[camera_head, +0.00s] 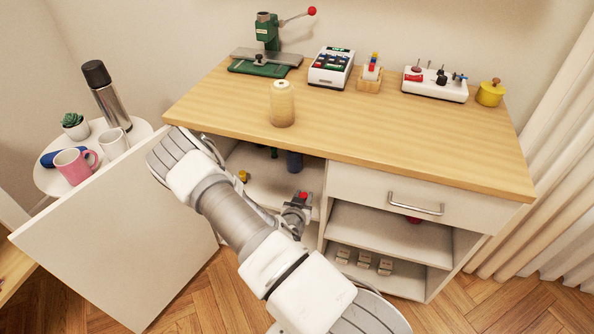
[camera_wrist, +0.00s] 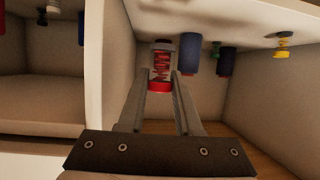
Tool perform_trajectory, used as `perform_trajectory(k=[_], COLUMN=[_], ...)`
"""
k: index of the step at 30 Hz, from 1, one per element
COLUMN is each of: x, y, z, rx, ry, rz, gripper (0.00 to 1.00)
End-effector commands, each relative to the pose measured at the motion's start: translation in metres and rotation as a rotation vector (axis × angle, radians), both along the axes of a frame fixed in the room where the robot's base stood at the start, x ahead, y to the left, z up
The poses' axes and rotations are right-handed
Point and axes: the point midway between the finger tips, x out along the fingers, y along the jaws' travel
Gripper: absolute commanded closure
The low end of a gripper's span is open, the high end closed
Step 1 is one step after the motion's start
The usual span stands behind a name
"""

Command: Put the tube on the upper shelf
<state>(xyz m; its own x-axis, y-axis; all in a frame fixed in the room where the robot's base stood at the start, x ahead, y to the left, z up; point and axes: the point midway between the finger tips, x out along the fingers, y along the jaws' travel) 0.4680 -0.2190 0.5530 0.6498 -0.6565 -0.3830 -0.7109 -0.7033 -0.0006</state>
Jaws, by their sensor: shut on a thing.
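A small clear tube with red markings and a red cap (camera_wrist: 161,66) is between the two fingers of my gripper (camera_wrist: 160,80) in the wrist view. Its red end (camera_head: 303,195) shows at my gripper (camera_head: 296,207) in the head view, at the front of the open left cabinet bay. The wrist picture looks upside down, so the upper shelf (camera_wrist: 262,42) appears along its top. The shelf (camera_head: 262,180) also shows in the head view, partly hidden by my arm. I cannot tell whether the tube touches the shelf.
A blue spool (camera_wrist: 190,54) stands close beside the tube; a yellow spool (camera_wrist: 283,44) is farther off. A cabinet divider (camera_wrist: 105,60) bounds one side. The open door (camera_head: 125,240) stands left of my arm. The tabletop (camera_head: 380,135) overhangs the bay.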

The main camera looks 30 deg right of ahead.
Motion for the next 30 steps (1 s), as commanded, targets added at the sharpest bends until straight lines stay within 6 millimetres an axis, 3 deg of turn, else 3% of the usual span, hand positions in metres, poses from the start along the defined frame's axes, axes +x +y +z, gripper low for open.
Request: perform_trajectory(k=[12, 21, 25, 30], x=[0.074, 0.117, 0.117, 0.118], y=[-0.086, -0.136, -0.136, -0.136], z=[-0.002, -0.001, -0.021, -0.031], rx=[-0.003, -0.002, -0.001, -0.001], ry=[-0.004, -0.002, 0.004, 0.001], rz=[0.002, 0.003, 0.005, 0.004], gripper=[1.0, 1.0, 1.0, 1.0])
